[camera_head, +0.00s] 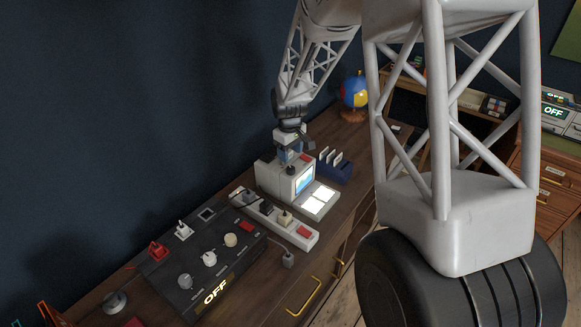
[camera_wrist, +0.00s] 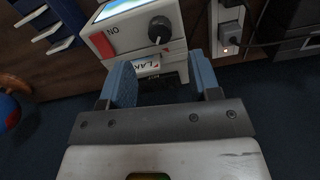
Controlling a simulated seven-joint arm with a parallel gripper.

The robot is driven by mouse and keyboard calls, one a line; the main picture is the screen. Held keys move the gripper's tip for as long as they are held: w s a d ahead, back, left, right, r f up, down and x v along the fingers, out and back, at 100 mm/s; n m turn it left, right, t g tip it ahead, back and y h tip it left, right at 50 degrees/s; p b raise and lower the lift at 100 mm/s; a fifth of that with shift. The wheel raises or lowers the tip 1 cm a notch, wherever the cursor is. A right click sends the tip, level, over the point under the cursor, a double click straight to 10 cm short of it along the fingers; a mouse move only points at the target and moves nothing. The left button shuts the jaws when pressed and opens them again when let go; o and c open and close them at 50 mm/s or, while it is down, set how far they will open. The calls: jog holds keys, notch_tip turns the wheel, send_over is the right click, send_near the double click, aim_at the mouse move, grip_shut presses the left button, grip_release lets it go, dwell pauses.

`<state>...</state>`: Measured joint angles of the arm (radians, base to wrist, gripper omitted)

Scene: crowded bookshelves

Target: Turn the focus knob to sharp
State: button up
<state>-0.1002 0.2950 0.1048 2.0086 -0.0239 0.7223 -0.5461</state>
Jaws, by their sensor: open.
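A black round knob (camera_wrist: 159,27) with a pale pointer mark sits on a white box-shaped device (camera_wrist: 185,27) in the wrist view. No focus label is readable, so I cannot confirm it is the focus knob. In the head view the white device (camera_head: 268,177) has a lit blue screen (camera_head: 304,180). My gripper (camera_wrist: 162,76) is open, with two blue fingers spread apart. The knob lies beyond the fingertips in the wrist view, and nothing is gripped. In the head view my gripper (camera_head: 291,150) is over the device's top; its fingers are partly unclear.
A white power strip (camera_head: 300,235) with plugs lies in front of the device. A dark panel (camera_head: 185,258) with several knobs and switches and an OFF display is at left. A blue holder (camera_head: 335,172) and a globe (camera_head: 355,92) stand behind. A red patch (camera_wrist: 103,45) is beside the knob.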

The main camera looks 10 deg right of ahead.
aim_at(291, 168)
jog(key=shift+f, duration=3.35)
jog(key=shift+c, duration=0.3)
jog(key=c, duration=0.9)
jog(key=shift+o, duration=0.2)
jog(key=shift+m, duration=0.4)
jog(key=m, duration=0.5)
jog(key=shift+w, duration=0.1)
jog(key=m, duration=0.5)
jog(key=shift+r, duration=0.1)
